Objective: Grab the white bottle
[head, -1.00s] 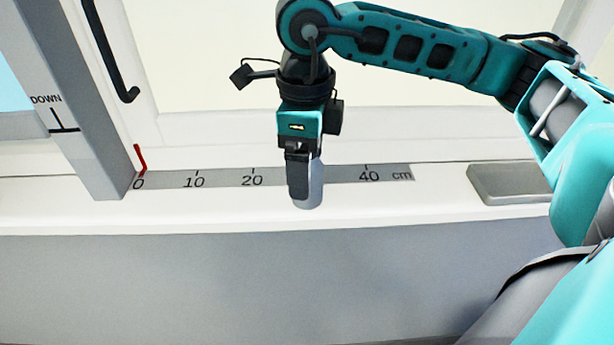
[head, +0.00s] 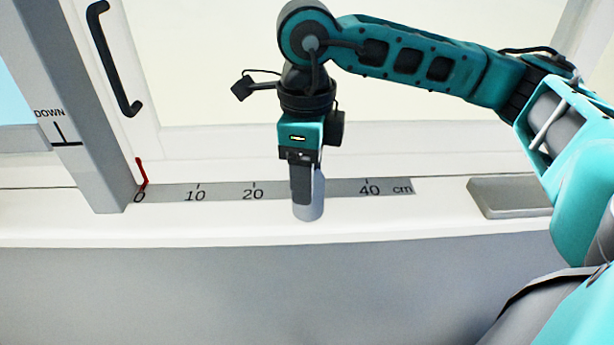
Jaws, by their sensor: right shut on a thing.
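The white bottle (head: 316,203) looks pale grey-white and stands upright at the ledge, in front of the ruler strip near where the 30 mark would be. My right gripper (head: 302,190) points straight down and is shut on the bottle. Its dark finger covers the left and upper part of the bottle. Whether the bottle's base touches the ledge or is slightly above it I cannot tell. My left gripper is not in the head view.
A ruler strip (head: 225,193) marked in cm runs along the white ledge (head: 400,222). A red marker (head: 142,173) is at its 0 end, beside a grey post (head: 85,110). A grey flat block (head: 510,197) lies at the right. A black handle (head: 116,60) is at upper left.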

